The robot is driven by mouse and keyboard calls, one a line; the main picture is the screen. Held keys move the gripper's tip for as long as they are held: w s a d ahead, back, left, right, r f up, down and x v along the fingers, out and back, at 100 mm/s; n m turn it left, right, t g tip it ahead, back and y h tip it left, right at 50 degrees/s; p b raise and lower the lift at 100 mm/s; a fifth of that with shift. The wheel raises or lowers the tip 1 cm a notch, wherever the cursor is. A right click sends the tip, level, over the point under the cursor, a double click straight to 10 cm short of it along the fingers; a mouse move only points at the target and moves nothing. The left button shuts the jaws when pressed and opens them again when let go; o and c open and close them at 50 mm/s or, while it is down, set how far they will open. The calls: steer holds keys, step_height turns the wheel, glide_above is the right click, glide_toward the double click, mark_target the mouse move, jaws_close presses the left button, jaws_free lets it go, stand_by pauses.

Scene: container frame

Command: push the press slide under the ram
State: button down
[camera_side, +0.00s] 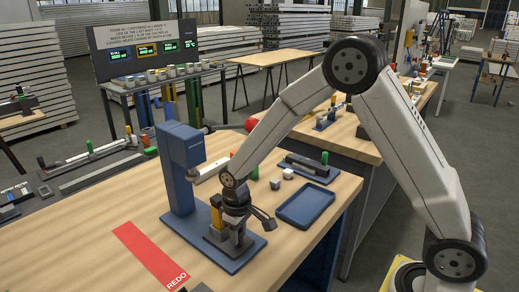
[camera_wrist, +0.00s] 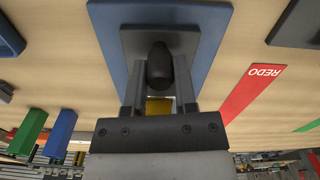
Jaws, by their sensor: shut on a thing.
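The blue press (camera_side: 178,165) stands upright on a blue base plate (camera_side: 245,258), with its overhanging head above the left part of the plate. The grey press slide (camera_wrist: 130,40) lies on the base plate, which also shows in the wrist view (camera_wrist: 205,50). A black knob (camera_wrist: 160,65) stands up from the slide. My gripper (camera_wrist: 160,80) is shut on this knob, one finger on each side. In the side view my gripper (camera_side: 236,238) is low over the plate, to the right of the press head, and partly hides the slide. A gold piece (camera_wrist: 158,107) shows between my fingers.
A red REDO strip (camera_side: 150,252) lies on the wooden bench left of the base plate. An empty blue tray (camera_side: 305,206) sits to the right.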

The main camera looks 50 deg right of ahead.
mark_target(226, 236)
steer(key=shift+w, duration=0.1)
stand_by(0.5)
steer(key=shift+w, duration=2.4)
steer(key=shift+c, duration=2)
jaws_free()
step_height(226, 236, up, 8)
steer(key=shift+f, duration=0.1)
